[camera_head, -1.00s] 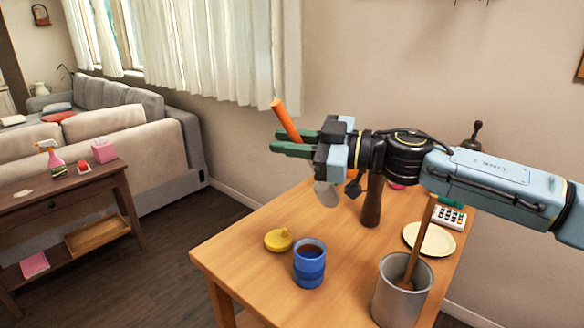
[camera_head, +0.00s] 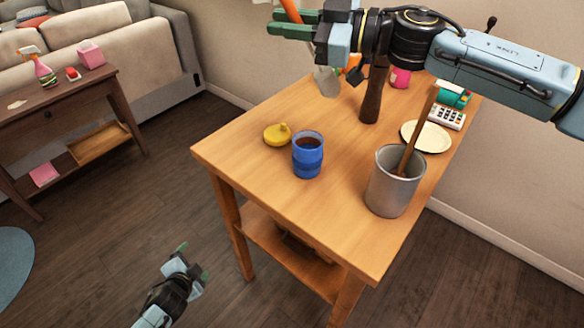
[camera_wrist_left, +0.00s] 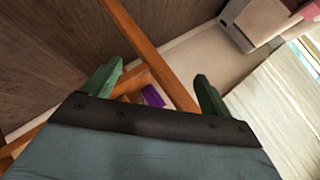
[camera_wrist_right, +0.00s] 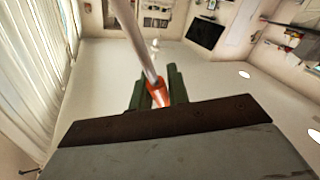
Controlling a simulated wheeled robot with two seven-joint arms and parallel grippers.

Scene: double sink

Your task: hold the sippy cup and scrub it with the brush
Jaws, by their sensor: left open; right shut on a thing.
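The sippy cup (camera_head: 308,157) is blue, stands upright near the table's front left, and is open with dark brown contents. Its yellow lid (camera_head: 277,134) lies beside it. My right gripper (camera_head: 291,24) is shut on the brush (camera_head: 290,10), which has an orange handle, above the table's far side. The brush's pale head (camera_head: 327,82) points down, clear of the cup. The brush also shows between the fingers in the right wrist view (camera_wrist_right: 158,94). My left gripper (camera_head: 194,263) is open and empty, low beside the table's left front; its fingers show apart in the left wrist view (camera_wrist_left: 159,82).
On the wooden table (camera_head: 255,170) stand a grey metal pot (camera_head: 392,190) with a wooden stick, a cream plate (camera_head: 426,136), a card terminal (camera_head: 448,115) and a dark brown tall item (camera_head: 373,95). A side table (camera_head: 60,118) and a sofa stand left. Floor between is free.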

